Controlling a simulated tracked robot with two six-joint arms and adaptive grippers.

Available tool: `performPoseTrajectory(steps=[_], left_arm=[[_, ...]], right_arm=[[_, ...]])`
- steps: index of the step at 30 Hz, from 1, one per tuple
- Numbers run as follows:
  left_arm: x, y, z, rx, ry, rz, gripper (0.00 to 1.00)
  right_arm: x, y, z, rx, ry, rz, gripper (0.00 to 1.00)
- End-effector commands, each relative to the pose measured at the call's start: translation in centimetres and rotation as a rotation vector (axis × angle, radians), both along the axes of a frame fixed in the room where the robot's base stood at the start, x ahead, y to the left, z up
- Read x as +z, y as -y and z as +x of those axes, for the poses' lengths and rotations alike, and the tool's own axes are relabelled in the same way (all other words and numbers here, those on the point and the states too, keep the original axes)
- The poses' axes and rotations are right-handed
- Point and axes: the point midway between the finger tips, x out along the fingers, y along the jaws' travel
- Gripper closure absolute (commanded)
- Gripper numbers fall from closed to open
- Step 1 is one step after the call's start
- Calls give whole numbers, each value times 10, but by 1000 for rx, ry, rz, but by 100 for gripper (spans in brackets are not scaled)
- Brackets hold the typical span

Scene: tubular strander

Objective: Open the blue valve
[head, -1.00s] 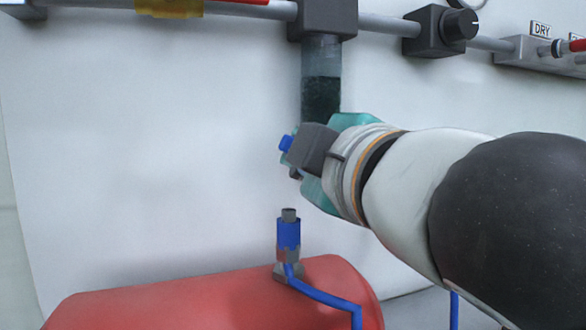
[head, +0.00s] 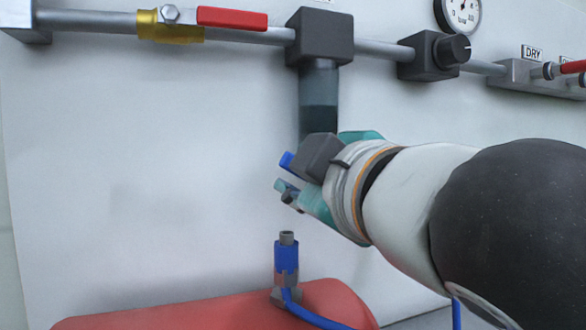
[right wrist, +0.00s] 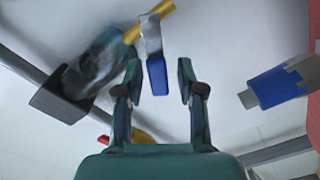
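A blue valve handle (right wrist: 157,76) on a grey lever shows in the right wrist view, with a yellow piece (right wrist: 150,22) beyond it. My right gripper (right wrist: 158,75) is open, one teal finger on each side of the handle, with gaps between. In the head view my right gripper (head: 290,190) is just below the filter bowl (head: 318,98), and the blue handle tip (head: 287,161) shows beside my wrist. My wrist hides the rest of the valve. My left gripper is not in view.
A pipe with a red lever (head: 232,18) and a black regulator (head: 433,55) runs above. A blue hose fitting (head: 286,256) stands on the red tank (head: 215,312) below. It also shows in the right wrist view (right wrist: 277,88). The wall left of the gripper is bare.

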Motion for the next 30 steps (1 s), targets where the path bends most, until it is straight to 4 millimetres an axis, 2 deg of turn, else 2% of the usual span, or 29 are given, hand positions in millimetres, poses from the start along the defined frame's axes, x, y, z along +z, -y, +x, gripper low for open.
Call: performPoseTrajectory(steps=[9,14,30], left_arm=[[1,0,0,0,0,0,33],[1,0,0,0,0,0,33],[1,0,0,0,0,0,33]], right_arm=[[3,2,-1,1,8,1,55],[4,5,-11,2,9,3,55],[3,33,-102,5,8,3,55]])
